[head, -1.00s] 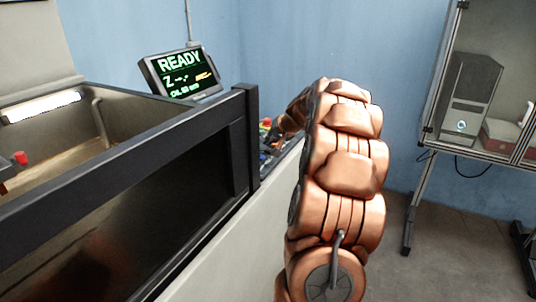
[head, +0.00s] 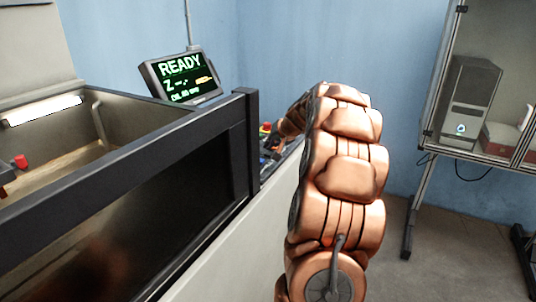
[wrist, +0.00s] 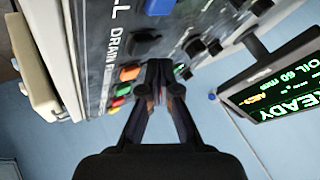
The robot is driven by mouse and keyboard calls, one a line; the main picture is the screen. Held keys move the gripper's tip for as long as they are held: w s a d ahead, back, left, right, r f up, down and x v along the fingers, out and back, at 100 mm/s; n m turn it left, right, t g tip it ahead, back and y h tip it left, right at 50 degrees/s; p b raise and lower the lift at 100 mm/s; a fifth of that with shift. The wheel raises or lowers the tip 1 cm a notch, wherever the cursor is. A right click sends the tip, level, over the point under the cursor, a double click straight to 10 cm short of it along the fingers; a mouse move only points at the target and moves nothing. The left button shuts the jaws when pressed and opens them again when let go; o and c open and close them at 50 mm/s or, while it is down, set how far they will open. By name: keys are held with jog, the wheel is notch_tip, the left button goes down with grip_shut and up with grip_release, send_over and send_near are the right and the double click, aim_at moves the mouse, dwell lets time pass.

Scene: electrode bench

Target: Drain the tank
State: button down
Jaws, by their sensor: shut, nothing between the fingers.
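The tank (head: 205,133) stands open at the left of the head view, with brownish liquid (head: 62,172) inside. The control panel (wrist: 104,28) fills the upper part of the wrist view. It bears the label DRAIN (wrist: 113,42), and a dark knob (wrist: 145,43) sits beside that label. My gripper (wrist: 158,70) is shut and empty, its fingertips close to the panel just below the knob. I cannot tell whether they touch it. In the head view my arm hides most of the panel and the gripper.
Orange, green and red buttons (wrist: 128,74) sit left of my fingertips, with a blue button (wrist: 158,6) and several black knobs above. A screen (head: 182,74) reading READY stands behind the panel. A cabinet (head: 448,100) stands at the right, with open floor below it.

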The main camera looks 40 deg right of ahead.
aim_at(269, 154)
dwell(0.4)
jog(key=shift+f+b, duration=0.35)
jog(key=shift+f, duration=0.1)
jog(key=shift+f+b, duration=0.35)
jog(key=shift+f, duration=0.1)
dwell(0.7)
jog(key=shift+r, duration=0.15)
jog(key=shift+r+p, duration=0.45)
jog(key=shift+r, duration=0.3)
jog(key=shift+r, duration=0.1)
jog(key=shift+r+p, duration=1.25)
jog(key=shift+r, duration=1.15)
jog(key=shift+a, duration=0.1)
